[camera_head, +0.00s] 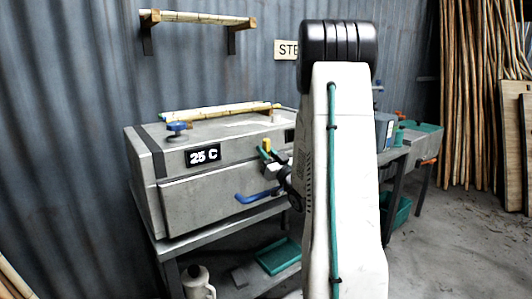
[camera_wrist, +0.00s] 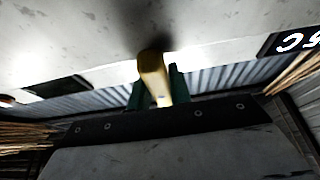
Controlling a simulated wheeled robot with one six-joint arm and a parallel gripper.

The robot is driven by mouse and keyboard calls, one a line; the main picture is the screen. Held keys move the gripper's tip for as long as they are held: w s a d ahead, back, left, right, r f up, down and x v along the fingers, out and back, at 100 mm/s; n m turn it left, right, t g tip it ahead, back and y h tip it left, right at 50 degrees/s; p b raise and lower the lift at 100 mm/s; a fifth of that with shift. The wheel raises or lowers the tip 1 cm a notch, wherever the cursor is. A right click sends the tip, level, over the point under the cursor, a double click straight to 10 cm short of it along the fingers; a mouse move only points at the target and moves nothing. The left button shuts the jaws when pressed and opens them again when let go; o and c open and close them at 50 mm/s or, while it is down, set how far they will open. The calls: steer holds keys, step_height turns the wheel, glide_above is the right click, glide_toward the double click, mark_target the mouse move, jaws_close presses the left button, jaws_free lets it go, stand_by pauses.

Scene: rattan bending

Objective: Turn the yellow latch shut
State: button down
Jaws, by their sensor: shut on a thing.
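The yellow latch (camera_wrist: 152,75) stands between the green fingers of my gripper (camera_wrist: 158,82) in the wrist view. The fingers are shut on it. In the head view the latch (camera_head: 267,144) shows as a small yellow piece at the front upper edge of the grey box (camera_head: 190,204), near its right end. My gripper (camera_head: 268,154) is at it there, partly hidden by my arm. The box has a front door with a blue handle (camera_head: 257,196) below the latch. I cannot tell the latch's exact angle.
A blue valve knob (camera_head: 177,127), a "25 C" display (camera_head: 202,155) and rattan poles (camera_head: 215,112) are on the box. A green tray (camera_head: 279,257) and a pale jug (camera_head: 197,283) are below. A bench with green trays (camera_head: 418,127) stands right, partly behind my arm.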

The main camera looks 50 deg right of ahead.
stand_by(0.3)
steer(key=c, duration=1.3)
jaws_free()
steer(key=shift+s, duration=0.1)
steer(key=v, duration=0.7)
steer(key=shift+s+f, duration=0.2)
steer(key=shift+s, duration=0.1)
